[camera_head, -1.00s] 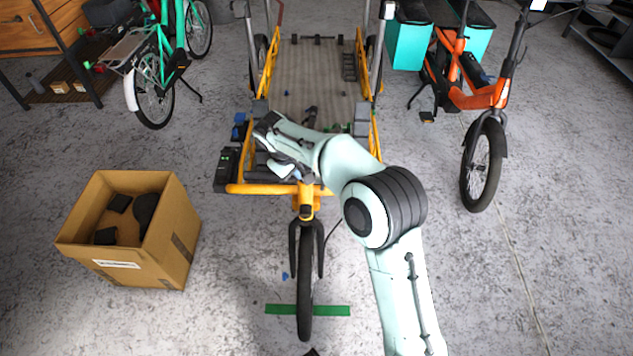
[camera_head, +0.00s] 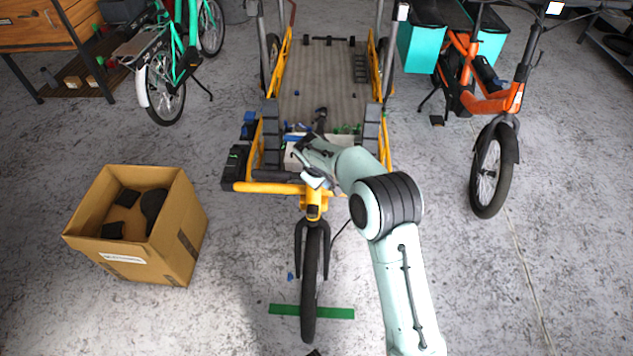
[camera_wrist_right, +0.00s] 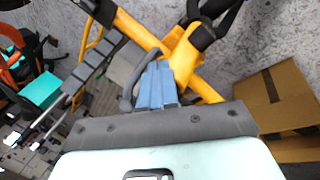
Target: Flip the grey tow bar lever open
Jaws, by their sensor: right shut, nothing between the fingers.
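The yellow cargo bike (camera_head: 268,187) stands in the middle, its front wheel toward me. My right gripper (camera_head: 314,181) is over the yellow front crossbar, just above the steering head. In the right wrist view its bluish fingers (camera_wrist_right: 156,86) are shut and empty, in front of the yellow frame (camera_wrist_right: 182,55). A grey curved piece (camera_wrist_right: 127,92), which looks like the tow bar lever, shows close beside the fingers; I cannot tell whether they touch. In the head view my arm and hand hide this spot. My left gripper is not in view.
An open cardboard box (camera_head: 140,225) stands at the left and also shows in the right wrist view (camera_wrist_right: 280,100). An orange bike (camera_head: 490,105) stands at the right, a green bike (camera_head: 165,75) at the back left.

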